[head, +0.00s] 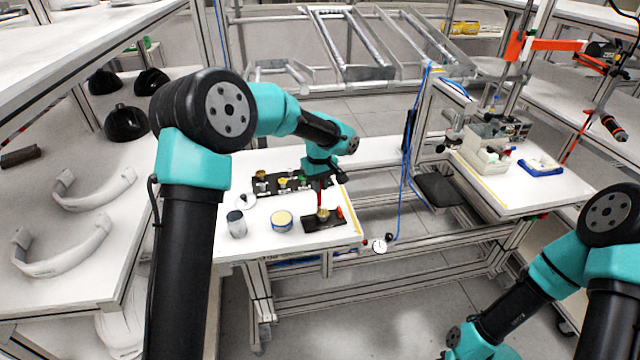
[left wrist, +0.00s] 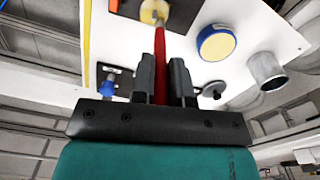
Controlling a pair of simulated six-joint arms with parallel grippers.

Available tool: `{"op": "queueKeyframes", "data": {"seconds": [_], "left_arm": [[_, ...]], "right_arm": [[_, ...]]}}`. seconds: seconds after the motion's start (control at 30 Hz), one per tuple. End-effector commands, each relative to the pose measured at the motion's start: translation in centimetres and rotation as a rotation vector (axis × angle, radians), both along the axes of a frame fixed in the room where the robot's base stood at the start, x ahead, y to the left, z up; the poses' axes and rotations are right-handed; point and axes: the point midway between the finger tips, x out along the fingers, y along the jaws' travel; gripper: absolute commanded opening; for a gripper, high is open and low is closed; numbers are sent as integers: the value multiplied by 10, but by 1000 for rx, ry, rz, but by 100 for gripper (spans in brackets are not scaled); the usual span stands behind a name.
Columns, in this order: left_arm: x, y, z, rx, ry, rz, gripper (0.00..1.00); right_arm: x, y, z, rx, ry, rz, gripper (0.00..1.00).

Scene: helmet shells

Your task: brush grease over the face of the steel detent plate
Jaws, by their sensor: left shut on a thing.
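My left gripper (head: 321,178) is shut on a red-handled brush (head: 321,191), which points down. The red handle (left wrist: 160,62) runs between the fingers in the left wrist view. Its lower end is at a small brass-coloured round part (head: 323,214) on a dark base (head: 315,224) near the table's front edge. That part also shows at the top of the left wrist view (left wrist: 150,14). I cannot tell whether the bristles touch it, nor make out the steel plate's face for certain. A round tin with pale yellow contents (head: 282,220) stands to the left. My right gripper is out of view.
A metal cup (head: 237,224) and a round lid (head: 246,201) stand left of the tin on the white table (head: 262,240). A dark strip with several small parts (head: 281,184) lies behind. Black helmet shells (head: 126,123) sit on the left bench.

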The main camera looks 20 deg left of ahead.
Motion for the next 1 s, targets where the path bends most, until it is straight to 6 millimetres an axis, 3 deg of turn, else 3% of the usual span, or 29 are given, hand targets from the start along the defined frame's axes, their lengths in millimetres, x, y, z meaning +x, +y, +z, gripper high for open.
{"op": "queueKeyframes", "data": {"seconds": [1.0], "left_arm": [[-9, -5, -1, 0, 1, 0, 0]], "right_arm": [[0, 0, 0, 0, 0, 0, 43]]}}
